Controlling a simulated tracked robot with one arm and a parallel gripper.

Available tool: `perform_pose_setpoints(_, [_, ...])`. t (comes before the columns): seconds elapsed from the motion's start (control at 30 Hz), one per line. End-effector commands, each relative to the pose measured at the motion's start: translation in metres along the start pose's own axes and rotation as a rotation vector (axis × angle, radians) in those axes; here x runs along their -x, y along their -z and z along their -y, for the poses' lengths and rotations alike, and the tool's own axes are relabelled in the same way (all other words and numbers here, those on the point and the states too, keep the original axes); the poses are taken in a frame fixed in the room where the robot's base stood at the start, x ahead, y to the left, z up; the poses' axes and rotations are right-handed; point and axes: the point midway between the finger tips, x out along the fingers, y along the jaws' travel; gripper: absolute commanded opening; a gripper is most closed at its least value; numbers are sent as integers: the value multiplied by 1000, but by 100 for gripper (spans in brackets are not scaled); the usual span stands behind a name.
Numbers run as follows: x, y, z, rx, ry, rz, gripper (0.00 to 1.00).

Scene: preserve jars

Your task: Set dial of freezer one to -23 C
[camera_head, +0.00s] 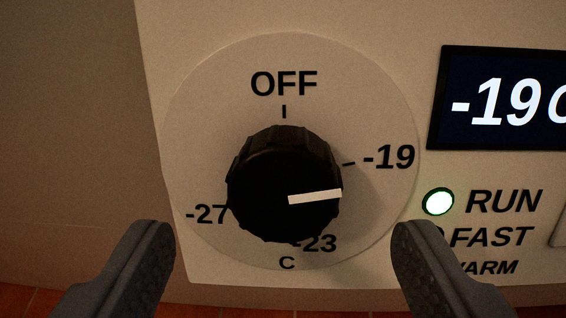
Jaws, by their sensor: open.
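The black dial knob (283,185) sits on a round pale scale plate (215,100) on the freezer's front panel. The scale reads OFF at the top, -19 at the right, -23 at the lower right and -27 at the lower left. The knob's white pointer (315,197) points right, towards the -19 side, and appears slightly below that mark in this tilted view. The display (505,98) reads -19, with its right end cut off. My gripper (285,245) is open and empty. Its two fingers stand apart at the lower left and lower right of the knob, not touching it.
A green RUN lamp (438,201) is lit to the right of the dial. FAST and WARM labels lie below it, partly hidden by my right finger. Red floor tiles (230,300) show below the panel. The space between the fingers is clear up to the knob.

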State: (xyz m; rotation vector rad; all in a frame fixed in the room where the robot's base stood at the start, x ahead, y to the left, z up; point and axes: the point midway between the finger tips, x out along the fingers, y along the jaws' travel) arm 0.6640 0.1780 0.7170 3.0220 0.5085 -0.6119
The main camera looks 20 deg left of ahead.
Motion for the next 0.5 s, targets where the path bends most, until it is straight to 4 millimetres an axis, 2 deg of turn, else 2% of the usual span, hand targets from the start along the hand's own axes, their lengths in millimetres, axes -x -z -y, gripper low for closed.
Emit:
perform_pose_setpoints(0.03, [-8, -1, 0, 0, 0, -2, 68])
perform_pose_setpoints(0.2, [-26, -2, 0, -1, 0, 2, 68])
perform_pose_setpoints(0.5, [-38, 0, 0, -1, 0, 0, 68])
